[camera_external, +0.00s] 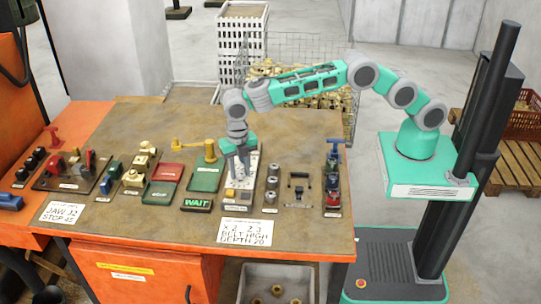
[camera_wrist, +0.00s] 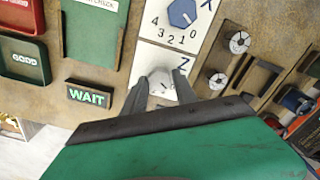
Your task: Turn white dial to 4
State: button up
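The white dial (camera_wrist: 161,78) sits on a white panel below a letter Z in the wrist view. My gripper (camera_wrist: 161,86) points down at it, with one finger on each side of the dial. The gap between the fingertips is about as wide as the dial; whether they touch it, I cannot tell. The dial's pointer and most of its scale are hidden by the fingers and gripper body. In the external view my gripper (camera_external: 240,172) is down over the white panel (camera_external: 252,163), and the dial cannot be made out there.
A blue dial (camera_wrist: 182,12) with numbers 0 to 4 is above the white one. A WAIT sign (camera_wrist: 89,96) and green tray (camera_wrist: 97,40) lie left. Round metal knobs (camera_wrist: 239,42) and a black handle (camera_wrist: 255,75) stand close right. A paper card (camera_external: 245,232) lies in front.

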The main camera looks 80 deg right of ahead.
grip_shut()
jog(key=shift+m, duration=0.4)
jog(key=m, duration=0.9)
jog(key=shift+m, duration=0.4)
jog(key=m, duration=0.6)
jog(key=shift+r, duration=0.1)
jog(key=m, duration=0.6)
jog(key=shift+m, duration=0.3)
jog(key=shift+o, duration=2.2)
grip_release()
